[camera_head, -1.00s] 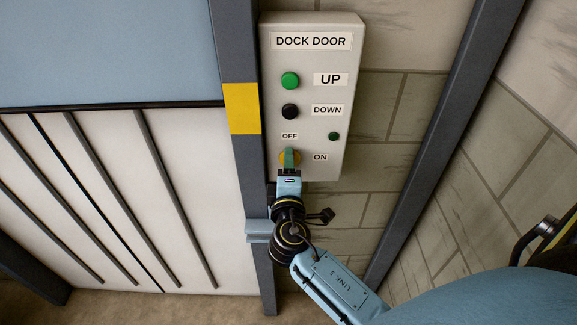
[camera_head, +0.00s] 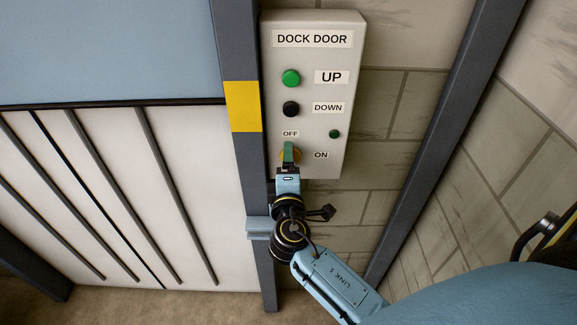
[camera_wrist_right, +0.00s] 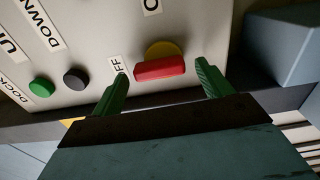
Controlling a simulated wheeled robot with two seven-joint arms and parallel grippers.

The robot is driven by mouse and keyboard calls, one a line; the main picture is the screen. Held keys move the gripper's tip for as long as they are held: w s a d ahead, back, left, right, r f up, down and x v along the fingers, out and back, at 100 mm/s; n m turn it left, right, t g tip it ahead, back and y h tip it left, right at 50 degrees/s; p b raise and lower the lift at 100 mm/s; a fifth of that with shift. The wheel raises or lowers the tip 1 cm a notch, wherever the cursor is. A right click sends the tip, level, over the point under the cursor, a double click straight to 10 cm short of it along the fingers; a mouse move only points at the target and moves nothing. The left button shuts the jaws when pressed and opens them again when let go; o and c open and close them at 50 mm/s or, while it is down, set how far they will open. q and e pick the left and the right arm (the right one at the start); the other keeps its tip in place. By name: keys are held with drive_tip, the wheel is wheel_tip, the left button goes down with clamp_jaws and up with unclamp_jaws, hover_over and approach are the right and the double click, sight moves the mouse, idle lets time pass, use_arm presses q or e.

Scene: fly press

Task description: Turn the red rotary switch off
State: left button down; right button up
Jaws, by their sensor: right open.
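The red rotary switch (camera_wrist_right: 160,69) sits on a yellow round base on the dock door panel. In the right wrist view its red bar lies between my two green fingertips, its length running from one finger toward the other. My right gripper (camera_wrist_right: 162,70) is open, with a gap beside each end of the bar; one finger is near the OFF label (camera_wrist_right: 117,66). In the head view my right gripper (camera_head: 288,153) covers most of the switch, and only part of the yellow base (camera_head: 297,155) shows. My left gripper is out of view.
The panel (camera_head: 325,110) also carries a green UP button (camera_head: 291,78), a black DOWN button (camera_head: 291,109) and a small dark green lamp (camera_head: 334,134). A grey post (camera_head: 238,60) with a yellow band runs along its left side. A tiled wall is at the right.

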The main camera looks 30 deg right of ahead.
drive_tip(key=shift+s, duration=0.1)
drive_tip(key=b+v, duration=0.3)
drive_tip(key=v, duration=1)
drive_tip(key=shift+a, duration=0.15)
drive_tip(key=s+a+f+g+y+b, duration=0.2)
drive_tip(key=f+g+y, duration=0.1)
drive_tip(key=f, duration=1.5)
drive_tip(key=s+a+f+g+y+b, duration=0.2)
drive_tip(key=s+f+g+y+b, duration=0.15)
drive_tip(key=f, duration=1.45)
drive_tip(key=s+d+f+m+g+y+b, duration=0.1)
drive_tip(key=s+d+f+m+g, duration=0.1)
drive_tip(key=s+f, duration=0.6)
drive_tip(key=s+d+f+m+g+b, duration=0.2)
drive_tip(key=s+d+f+m+g, duration=0.1)
drive_tip(key=s+f, duration=0.6)
drive_tip(key=s+d+f+m+g+y+b, duration=0.1)
drive_tip(key=s+d+f+m+g, duration=0.2)
drive_tip(key=s+f, duration=0.6)
drive_tip(key=shift+s+m+y, duration=0.35)
drive_tip(key=shift+s+m, duration=0.3)
drive_tip(key=shift+m, duration=0.05)
